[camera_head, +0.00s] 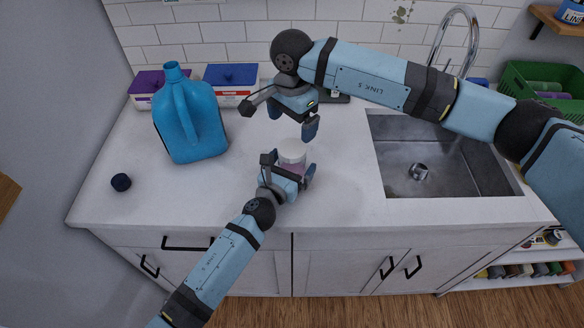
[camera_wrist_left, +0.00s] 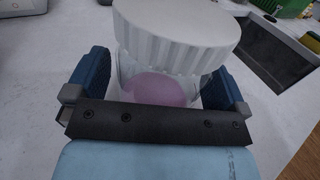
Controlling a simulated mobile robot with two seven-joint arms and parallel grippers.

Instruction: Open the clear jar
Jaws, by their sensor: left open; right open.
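The clear jar (camera_wrist_left: 160,88) stands on the white counter with pink contents inside. Its white ribbed lid (camera_wrist_left: 178,30) sits at its top and looks slightly tilted in the left wrist view; I cannot tell whether it is still screwed on. The lid also shows in the head view (camera_head: 292,152). My left gripper (camera_head: 288,168) is open, with one blue finger on each side of the jar; firm contact is not visible. My right gripper (camera_head: 293,118) is open and empty, above and behind the jar, with its fingers pointing down and apart from the lid.
A blue jug (camera_head: 190,125) and a dark round cap (camera_head: 121,182) are on the counter at left. A purple-lidded box (camera_head: 146,84) and a blue-lidded box (camera_head: 231,76) stand by the wall. The sink (camera_head: 430,182) and a green crate (camera_head: 540,85) are at right.

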